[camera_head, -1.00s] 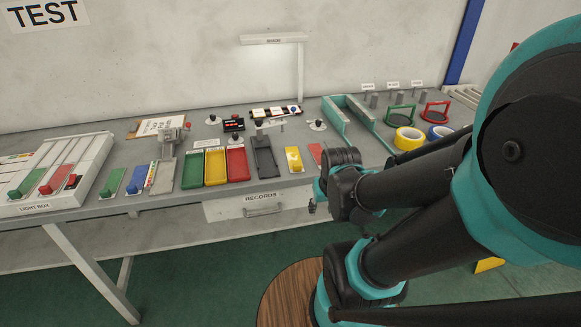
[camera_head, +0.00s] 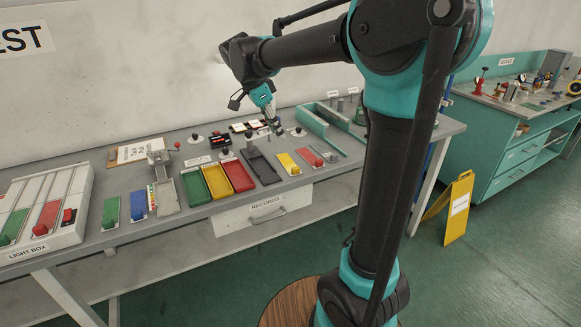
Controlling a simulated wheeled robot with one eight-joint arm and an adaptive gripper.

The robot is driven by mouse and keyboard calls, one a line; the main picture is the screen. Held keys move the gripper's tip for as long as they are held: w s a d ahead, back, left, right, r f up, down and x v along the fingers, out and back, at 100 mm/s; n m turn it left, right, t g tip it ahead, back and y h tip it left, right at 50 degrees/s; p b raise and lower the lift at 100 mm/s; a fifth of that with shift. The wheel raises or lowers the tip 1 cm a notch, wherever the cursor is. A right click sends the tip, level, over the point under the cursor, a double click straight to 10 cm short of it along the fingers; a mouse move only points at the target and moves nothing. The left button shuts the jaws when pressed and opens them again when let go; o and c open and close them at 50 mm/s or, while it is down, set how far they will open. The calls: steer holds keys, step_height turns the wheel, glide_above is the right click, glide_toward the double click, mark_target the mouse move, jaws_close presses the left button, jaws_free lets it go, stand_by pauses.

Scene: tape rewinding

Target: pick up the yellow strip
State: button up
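The yellow strip (camera_head: 286,160) lies on the grey bench in the head view, between the dark grey tray and a red strip. A small knob-like part shows at its near end. My gripper (camera_head: 277,129) points down above the back of the bench, to the upper left of the yellow strip and apart from it. It is small and dark in the view, so whether its fingers are open or shut is unclear. I see nothing clearly held in it.
Green, yellow and red trays (camera_head: 216,181) and a dark grey tray (camera_head: 261,166) stand left of the strip. A red strip (camera_head: 309,157) is close on its right. Teal rails (camera_head: 325,127) stand behind right. The light box (camera_head: 42,215) is far left.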

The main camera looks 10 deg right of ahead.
mark_target(295, 167)
steer(key=x, duration=1.6)
steer(key=shift+w+d+f, duration=0.15)
steer(key=shift+d+f, duration=0.05)
steer(key=shift+f, duration=0.1)
jaws_close()
